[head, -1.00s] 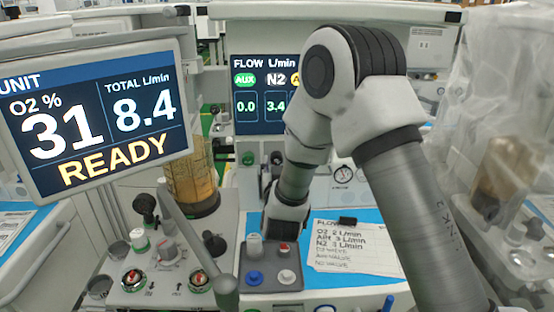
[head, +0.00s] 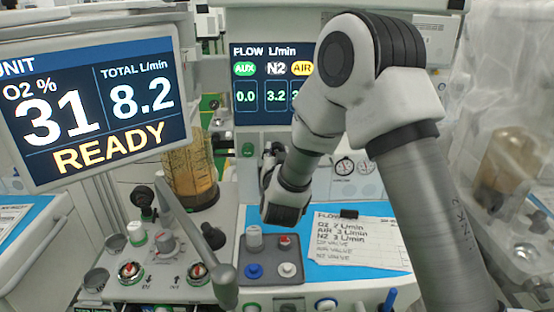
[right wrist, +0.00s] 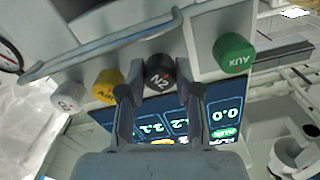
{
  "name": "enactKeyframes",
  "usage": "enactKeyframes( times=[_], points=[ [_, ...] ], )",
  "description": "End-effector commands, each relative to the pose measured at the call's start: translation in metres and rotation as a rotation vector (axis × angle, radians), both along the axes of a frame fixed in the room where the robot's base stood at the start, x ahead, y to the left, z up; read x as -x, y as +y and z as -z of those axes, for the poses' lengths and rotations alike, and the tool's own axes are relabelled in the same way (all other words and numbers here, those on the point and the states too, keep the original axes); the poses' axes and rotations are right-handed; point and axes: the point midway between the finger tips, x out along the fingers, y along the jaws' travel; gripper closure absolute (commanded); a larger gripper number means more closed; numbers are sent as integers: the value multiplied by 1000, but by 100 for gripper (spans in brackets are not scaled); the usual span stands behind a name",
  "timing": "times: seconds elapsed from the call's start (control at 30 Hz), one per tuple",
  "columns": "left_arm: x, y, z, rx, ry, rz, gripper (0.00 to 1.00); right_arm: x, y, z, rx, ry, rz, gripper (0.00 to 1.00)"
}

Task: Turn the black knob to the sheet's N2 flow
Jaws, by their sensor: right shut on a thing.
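The black N2 knob (right wrist: 158,76) sits between the two fingers of my right gripper (right wrist: 157,88) in the right wrist view, and the gripper is shut on it. In the head view the gripper (head: 271,158) is partly hidden by my wrist and the knob cannot be made out. The flow display (head: 272,95) reads AUX 0.0 and N2 3.2; the AIR value is mostly covered by my arm. The paper sheet (head: 358,250) lists flows, with N2 at 3 L/min. My left gripper is not in view.
In the right wrist view the yellow air knob (right wrist: 107,88) and green AUX knob (right wrist: 234,54) flank the black one. A white knob (right wrist: 68,98) is further left. The left monitor (head: 92,108) reads O2 31, total 8.2, READY. A grey knob block (head: 271,262) stands below my wrist.

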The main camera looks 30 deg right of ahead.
Motion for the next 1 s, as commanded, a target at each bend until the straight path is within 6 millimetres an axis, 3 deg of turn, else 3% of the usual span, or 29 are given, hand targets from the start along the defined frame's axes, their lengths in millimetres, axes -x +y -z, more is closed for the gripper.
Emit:
enactKeyframes(
  times=[0.17,0.2,0.23,0.63,1.0],
  points=[
    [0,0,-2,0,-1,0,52,0,0,0,0,4,-1,100],
    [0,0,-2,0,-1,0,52,0,0,0,0,5,0,64],
    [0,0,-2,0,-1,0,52,0,0,0,0,5,0,57],
    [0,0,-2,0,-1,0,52,7,5,0,2,6,-2,57],
    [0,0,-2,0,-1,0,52,81,51,0,9,8,-5,57]
  ],
)
